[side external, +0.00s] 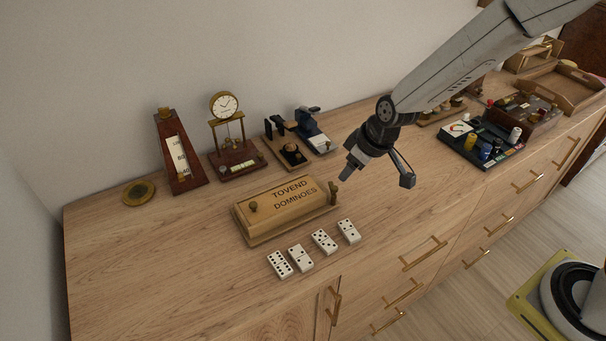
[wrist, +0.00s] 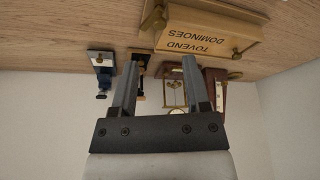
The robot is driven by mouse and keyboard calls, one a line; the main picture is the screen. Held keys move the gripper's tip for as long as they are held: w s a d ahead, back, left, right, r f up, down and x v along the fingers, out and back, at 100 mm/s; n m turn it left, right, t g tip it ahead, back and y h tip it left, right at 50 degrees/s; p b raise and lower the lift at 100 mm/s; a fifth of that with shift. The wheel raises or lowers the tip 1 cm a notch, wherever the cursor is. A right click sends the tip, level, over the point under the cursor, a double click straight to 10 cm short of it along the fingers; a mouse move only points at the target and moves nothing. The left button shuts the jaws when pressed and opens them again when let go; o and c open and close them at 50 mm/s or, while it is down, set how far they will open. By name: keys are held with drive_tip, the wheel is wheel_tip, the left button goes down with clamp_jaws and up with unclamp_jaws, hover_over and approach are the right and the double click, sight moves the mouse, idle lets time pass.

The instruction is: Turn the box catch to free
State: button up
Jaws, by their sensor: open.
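The wooden domino box (side external: 282,209), lettered "TOVEND DOMINOES", sits closed on the cabinet top. Its small brass catch (side external: 333,192) stands upright at the box's right end. A round knob (side external: 253,207) is on the lid's left part. In the wrist view the box (wrist: 205,32) appears upside down at the top, with the catch (wrist: 157,16) at its left end. My gripper (side external: 378,173) is open and empty, above and to the right of the catch, apart from it. Its two fingers (wrist: 160,64) point toward the box in the wrist view.
Several dominoes (side external: 300,257) lie in front of the box. Behind it stand a brass clock (side external: 224,105), a metronome-like wooden stand (side external: 180,155) and small blue and black devices (side external: 312,131). A black tray (side external: 481,140) is to the right.

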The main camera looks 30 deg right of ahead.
sight(335, 187)
drive_tip(key=w+n+g, duration=0.1)
drive_tip(key=w+a+n+g, duration=0.1)
drive_tip(key=w+n+g, duration=0.1)
drive_tip(key=shift+a+n+h, duration=0.35)
drive_tip(key=shift+n+h, duration=0.05)
drive_tip(key=shift+w+d+r+n+g+h, duration=0.15)
drive_tip(key=shift+w+r+n+g+h, duration=0.1)
drive_tip(key=shift+n+g+h, duration=0.2)
drive_tip(key=shift+f, duration=0.1)
drive_tip(key=shift+f, duration=3.8)
drive_tip(key=shift+c, duration=0.2)
clamp_jaws()
